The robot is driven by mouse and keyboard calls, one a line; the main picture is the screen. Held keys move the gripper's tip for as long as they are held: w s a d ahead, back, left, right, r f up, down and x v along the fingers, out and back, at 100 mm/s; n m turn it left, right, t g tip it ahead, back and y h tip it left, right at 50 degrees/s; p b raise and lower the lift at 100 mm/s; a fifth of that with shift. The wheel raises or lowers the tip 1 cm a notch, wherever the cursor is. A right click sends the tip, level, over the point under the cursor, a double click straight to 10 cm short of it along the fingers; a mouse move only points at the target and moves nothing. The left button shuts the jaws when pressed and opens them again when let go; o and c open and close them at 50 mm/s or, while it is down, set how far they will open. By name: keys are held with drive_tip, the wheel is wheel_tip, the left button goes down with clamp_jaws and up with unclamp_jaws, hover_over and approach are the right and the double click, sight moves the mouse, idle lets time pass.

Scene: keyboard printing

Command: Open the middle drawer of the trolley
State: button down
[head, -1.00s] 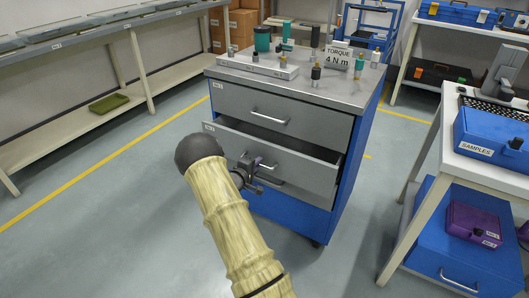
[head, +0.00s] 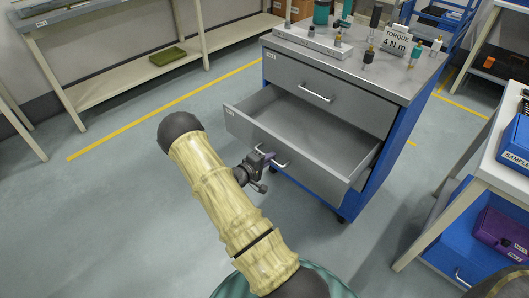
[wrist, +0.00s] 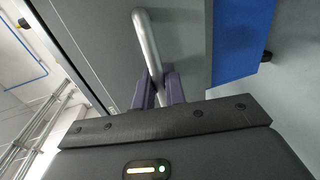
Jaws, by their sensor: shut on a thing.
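The trolley (head: 384,175) is a blue cabinet with grey drawer fronts. Its middle drawer (head: 300,150) stands pulled well out, and its bare grey inside shows from above. The upper drawer (head: 325,88) is shut. My gripper (head: 268,162) is at the front of the middle drawer, shut on its bar handle (head: 284,164). In the wrist view the purple fingers (wrist: 163,90) close around the metal handle (wrist: 148,45), with the grey drawer front behind it.
The trolley top (head: 350,60) carries bottles, tools and a torque sign (head: 396,40). A white table (head: 500,160) with blue boxes stands close on the right. A shelf (head: 130,75) with a green tray (head: 168,56) is at the left. The floor at front left is clear.

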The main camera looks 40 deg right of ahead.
drive_tip(key=shift+s+a, duration=0.2)
drive_tip(key=shift+a, duration=0.2)
drive_tip(key=shift+f, duration=0.1)
drive_tip(key=c, duration=1.5)
unclamp_jaws()
drive_tip(key=shift+c, duration=0.2)
drive_tip(key=p+v, duration=0.2)
drive_tip(key=v, duration=1.5)
drive_tip(key=shift+a, duration=0.25)
drive_tip(key=shift+w, duration=0.2)
